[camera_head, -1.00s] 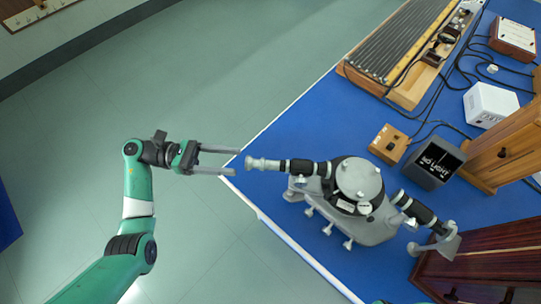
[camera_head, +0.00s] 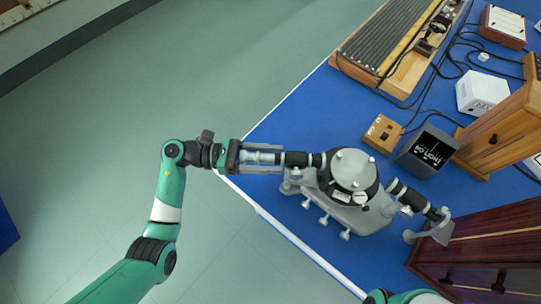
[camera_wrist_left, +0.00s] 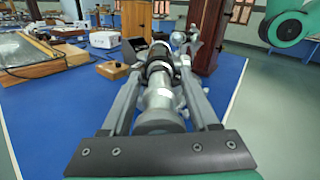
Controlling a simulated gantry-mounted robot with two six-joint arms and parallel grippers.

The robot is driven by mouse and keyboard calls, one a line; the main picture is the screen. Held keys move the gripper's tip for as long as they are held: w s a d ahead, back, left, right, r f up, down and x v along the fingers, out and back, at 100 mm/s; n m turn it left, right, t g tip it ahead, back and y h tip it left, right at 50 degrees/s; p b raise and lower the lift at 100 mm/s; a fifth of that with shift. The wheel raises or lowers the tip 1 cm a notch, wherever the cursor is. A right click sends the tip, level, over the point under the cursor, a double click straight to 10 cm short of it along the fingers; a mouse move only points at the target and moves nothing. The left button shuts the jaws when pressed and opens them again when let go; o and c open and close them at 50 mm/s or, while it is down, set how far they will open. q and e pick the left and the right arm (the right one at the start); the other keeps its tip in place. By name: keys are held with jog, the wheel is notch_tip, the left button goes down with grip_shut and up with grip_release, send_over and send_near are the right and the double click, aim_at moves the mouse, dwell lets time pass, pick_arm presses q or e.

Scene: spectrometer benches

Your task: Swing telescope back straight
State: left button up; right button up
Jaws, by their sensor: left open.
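The grey and black spectrometer (camera_head: 352,190) stands near the corner of the blue bench. Its telescope (camera_head: 299,160) points left toward the bench edge, and a second tube, the collimator (camera_head: 412,197), points to the lower right. My left gripper (camera_head: 279,159) is open, with its two fingers on either side of the telescope's eyepiece end. In the left wrist view the telescope (camera_wrist_left: 158,95) lies lengthwise between the two fingers (camera_wrist_left: 160,100); whether they touch it I cannot tell. My right gripper is not in view; only a bit of green arm shows at the bottom.
A dark lamp box (camera_head: 427,152) and a small wooden box (camera_head: 383,133) stand behind the spectrometer. A wooden cabinet (camera_head: 500,135) and a dark red wooden box (camera_head: 485,250) stand to the right. Black cables run across the bench top. The floor at left is clear.

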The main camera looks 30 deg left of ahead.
pick_arm(q)
grip_shut()
dwell(1.3)
